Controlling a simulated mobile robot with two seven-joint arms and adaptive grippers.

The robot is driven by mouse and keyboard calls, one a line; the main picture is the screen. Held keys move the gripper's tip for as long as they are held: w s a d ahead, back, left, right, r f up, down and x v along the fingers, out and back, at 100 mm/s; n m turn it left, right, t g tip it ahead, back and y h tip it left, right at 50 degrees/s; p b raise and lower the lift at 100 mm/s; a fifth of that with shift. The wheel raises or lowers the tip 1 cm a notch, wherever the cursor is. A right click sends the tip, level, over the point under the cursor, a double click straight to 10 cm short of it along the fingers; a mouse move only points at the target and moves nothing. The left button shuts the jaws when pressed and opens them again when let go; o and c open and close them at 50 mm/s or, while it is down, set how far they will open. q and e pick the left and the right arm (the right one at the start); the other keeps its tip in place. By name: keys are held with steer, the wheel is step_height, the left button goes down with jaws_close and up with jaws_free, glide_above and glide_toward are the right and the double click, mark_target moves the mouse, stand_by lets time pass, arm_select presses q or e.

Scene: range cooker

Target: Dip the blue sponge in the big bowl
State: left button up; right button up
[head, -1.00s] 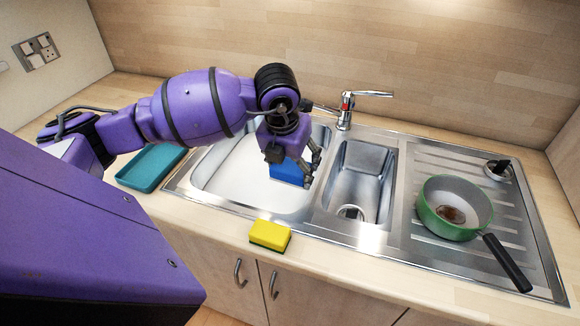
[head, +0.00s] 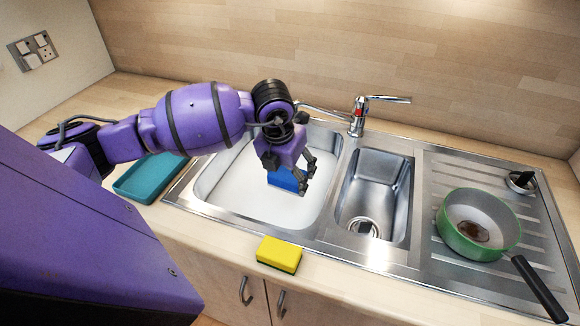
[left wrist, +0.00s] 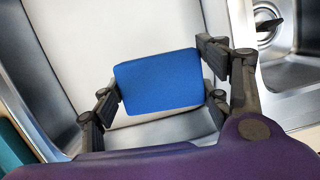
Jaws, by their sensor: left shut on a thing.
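The blue sponge (head: 281,180) is held between the fingers of my left gripper (head: 288,172), which points down over the big bowl (head: 232,200), the large left basin of the steel sink. In the left wrist view the sponge (left wrist: 158,82) sits between the two fingers, with the pale floor of the big bowl (left wrist: 80,45) behind it. The sponge appears inside the bowl's outline, toward its right side. I cannot tell whether it touches the bowl's floor or any water. My right gripper is not in view.
A yellow sponge (head: 279,252) lies on the counter's front edge. A teal tray (head: 150,178) is left of the sink. The tap (head: 358,115) stands behind, the small basin (head: 375,195) is to the right, and a green pan (head: 470,240) sits on the drainer.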

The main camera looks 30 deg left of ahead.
arm_select(q)
steer(key=shift+s+b+x, duration=0.25)
steer(key=shift+b+x, duration=0.1)
steer(key=shift+x, duration=0.75)
steer(key=shift+s+f+b+x, duration=0.1)
steer(key=shift+s+b+x, duration=0.5)
steer(key=shift+x, duration=1)
steer(key=shift+s+f+b+x, duration=0.15)
steer(key=shift+b+x, duration=0.8)
steer(key=shift+x, duration=0.6)
steer(key=shift+s+f+b+x, duration=0.1)
steer(key=shift+s+b+x, duration=0.5)
steer(key=shift+x, duration=1)
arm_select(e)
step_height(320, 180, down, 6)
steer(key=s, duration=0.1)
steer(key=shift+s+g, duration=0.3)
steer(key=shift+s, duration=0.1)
arm_select(q)
steer(key=shift+w+d+r, duration=0.1)
steer(key=shift+w+r, duration=0.05)
steer(key=shift+w, duration=0.1)
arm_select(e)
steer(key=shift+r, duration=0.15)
